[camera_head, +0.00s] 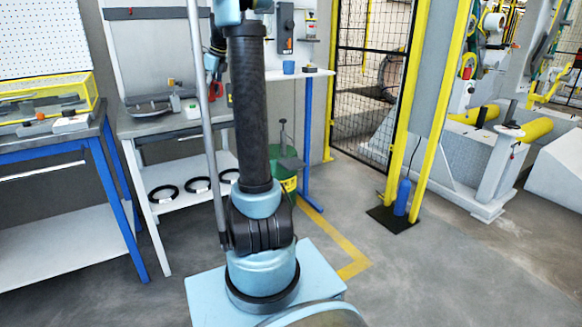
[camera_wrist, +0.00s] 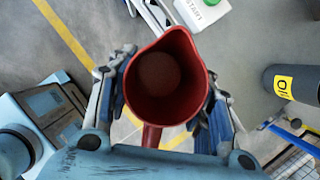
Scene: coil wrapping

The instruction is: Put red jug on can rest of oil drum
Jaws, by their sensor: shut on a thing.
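The red jug (camera_wrist: 165,85) fills the middle of the wrist view, seen from above into its open mouth, with its spout towards the top right. My gripper (camera_wrist: 165,95) is shut on it, with a finger at each side. The green oil drum (camera_head: 288,184) stands on the floor behind my arm, partly hidden. A dark grey flat piece, likely the can rest (camera_head: 290,164), is on top. The jug is apart from it.
A workbench (camera_head: 150,128) with a lower shelf holding several black rings stands behind. A blue cup (camera_head: 288,67) is on a farther table. A white and green object (camera_wrist: 205,12) and a dark cylinder with a yellow label (camera_wrist: 305,86) show in the wrist view.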

